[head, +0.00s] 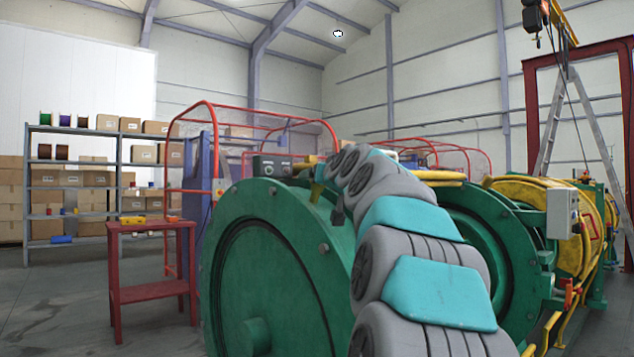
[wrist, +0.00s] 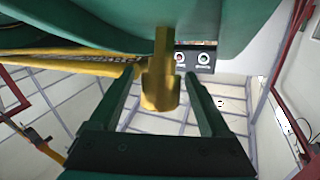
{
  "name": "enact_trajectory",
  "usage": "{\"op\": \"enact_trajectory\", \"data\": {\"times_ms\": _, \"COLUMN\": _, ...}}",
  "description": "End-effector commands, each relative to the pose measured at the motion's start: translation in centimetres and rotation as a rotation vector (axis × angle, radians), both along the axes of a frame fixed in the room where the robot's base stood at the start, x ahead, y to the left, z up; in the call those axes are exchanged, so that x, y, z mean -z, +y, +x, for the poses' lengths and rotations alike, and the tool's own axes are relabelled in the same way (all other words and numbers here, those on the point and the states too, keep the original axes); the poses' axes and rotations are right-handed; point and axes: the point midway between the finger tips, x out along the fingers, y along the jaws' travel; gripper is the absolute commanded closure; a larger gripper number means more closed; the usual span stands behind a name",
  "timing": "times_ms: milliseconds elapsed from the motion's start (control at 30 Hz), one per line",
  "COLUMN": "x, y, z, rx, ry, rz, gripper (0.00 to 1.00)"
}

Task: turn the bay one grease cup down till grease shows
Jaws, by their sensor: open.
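The grease cup (wrist: 159,92) is a brass-yellow cup on a narrow stem, close in front of the wrist camera beside a green machine part (wrist: 95,22). My gripper (wrist: 159,76) is open, with one dark green finger on each side of the cup. A gap shows between the cup and each finger, so neither appears to touch it. In the head view my grey and teal arm reaches over the green machine drum (head: 275,270) and hides much of the area behind it. Whether any grease shows at the cup, I cannot tell.
Red guard rails (head: 250,110) stand behind the drum. A red table (head: 150,228) and a loaded shelf (head: 75,185) are at the left, with open floor in front.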

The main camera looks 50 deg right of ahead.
Motion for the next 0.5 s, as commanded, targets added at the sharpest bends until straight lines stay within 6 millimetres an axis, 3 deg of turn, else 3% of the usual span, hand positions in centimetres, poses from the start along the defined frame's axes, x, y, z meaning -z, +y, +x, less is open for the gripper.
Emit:
{"op": "enact_trajectory", "data": {"times_ms": 300, "x": -0.1, "y": 2.3, "z": -3.9, "rx": -0.001, "ry": -0.002, "rz": -0.001, "gripper": 0.19}}
{"op": "enact_trajectory", "data": {"times_ms": 500, "x": 0.0, "y": 2.7, "z": -4.7, "rx": 0.0, "ry": 0.001, "rz": 0.0, "gripper": 0.19}}
